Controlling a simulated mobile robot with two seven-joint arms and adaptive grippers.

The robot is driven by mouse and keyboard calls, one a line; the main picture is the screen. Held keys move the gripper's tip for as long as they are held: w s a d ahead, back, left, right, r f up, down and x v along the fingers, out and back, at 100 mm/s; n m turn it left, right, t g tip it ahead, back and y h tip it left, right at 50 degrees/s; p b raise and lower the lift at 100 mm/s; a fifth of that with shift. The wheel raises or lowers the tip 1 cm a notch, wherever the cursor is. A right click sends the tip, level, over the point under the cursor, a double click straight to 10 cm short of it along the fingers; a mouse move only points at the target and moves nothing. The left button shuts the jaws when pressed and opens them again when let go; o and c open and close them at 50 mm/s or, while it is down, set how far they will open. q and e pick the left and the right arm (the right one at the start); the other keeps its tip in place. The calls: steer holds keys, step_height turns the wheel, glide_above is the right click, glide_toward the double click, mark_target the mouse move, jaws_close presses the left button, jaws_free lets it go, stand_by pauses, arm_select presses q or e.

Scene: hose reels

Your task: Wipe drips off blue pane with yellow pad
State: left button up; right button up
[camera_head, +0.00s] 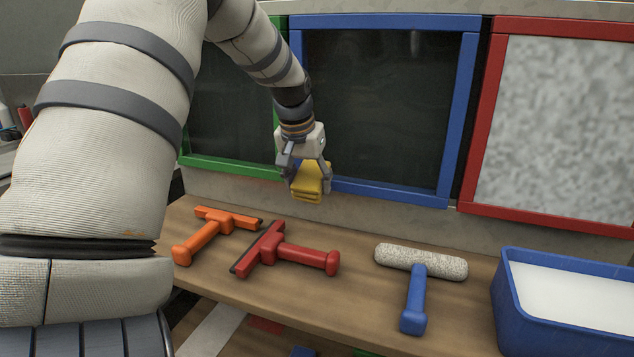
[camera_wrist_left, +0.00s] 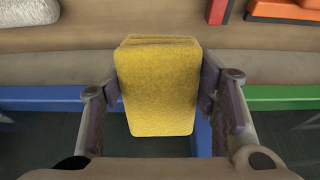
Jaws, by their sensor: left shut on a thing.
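The yellow pad (camera_head: 308,183) is held between the fingers of my left gripper (camera_head: 307,172), which is shut on it. The pad also fills the middle of the left wrist view (camera_wrist_left: 160,88), with a finger on each side. The blue-framed pane (camera_head: 385,105) stands upright behind, dark; I cannot make out drips on it. The gripper and pad are in front of the pane's lower left corner, above the wooden shelf. I cannot tell whether the pad touches the frame. My right gripper is not in view.
An orange squeegee (camera_head: 214,233), a red squeegee (camera_head: 284,251) and a fluffy blue-handled washer (camera_head: 421,263) lie on the wooden shelf (camera_head: 350,285). A blue tub (camera_head: 497,298) with white contents stands at right. A green-framed pane (camera_head: 235,168) and a red-framed speckled pane (camera_head: 551,217) flank the blue one.

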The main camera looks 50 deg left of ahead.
arm_select(q)
steer(key=shift+s+a, duration=0.35)
steer(key=shift+a, duration=0.3)
steer(key=shift+s+a, duration=0.35)
steer(key=shift+a, duration=0.25)
steer(key=shift+d, duration=0.1)
steer(key=s+d, duration=0.3)
steer(key=s, duration=0.3)
steer(key=shift+d, duration=0.3)
